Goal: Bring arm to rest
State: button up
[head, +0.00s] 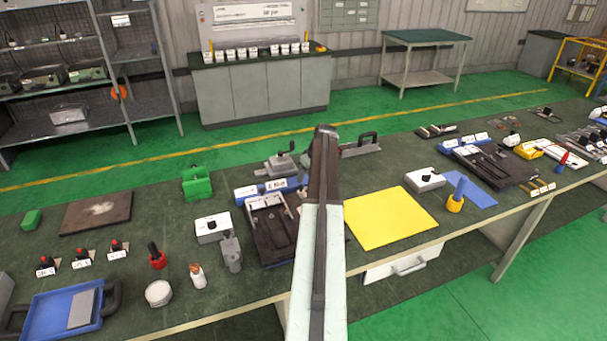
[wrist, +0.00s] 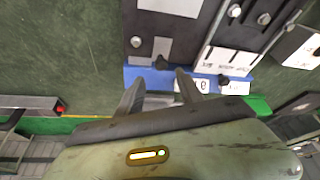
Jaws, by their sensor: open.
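My arm reaches forward over the workbench in the head view, its pale link and dark upper section raised above the bench. My gripper (wrist: 159,78) is open in the wrist view, its two dark fingers apart with nothing gripped between them. The fingers point toward the blue edge of a fixture (wrist: 145,73) with dark plates and white labels. I cannot tell whether they touch it. In the head view the arm hides most of the gripper.
The green-topped workbench (head: 385,168) carries a black fixture (head: 268,228) just left of my arm and a yellow sheet (head: 390,222) to its right. A blue tray (head: 45,312) lies front left. A grey cabinet (head: 262,88) and shelves (head: 125,75) stand behind, across green floor.

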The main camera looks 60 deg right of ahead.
jog(key=shift+s+r, duration=0.25)
jog(key=shift+r, duration=0.4)
jog(key=shift+a, duration=0.15)
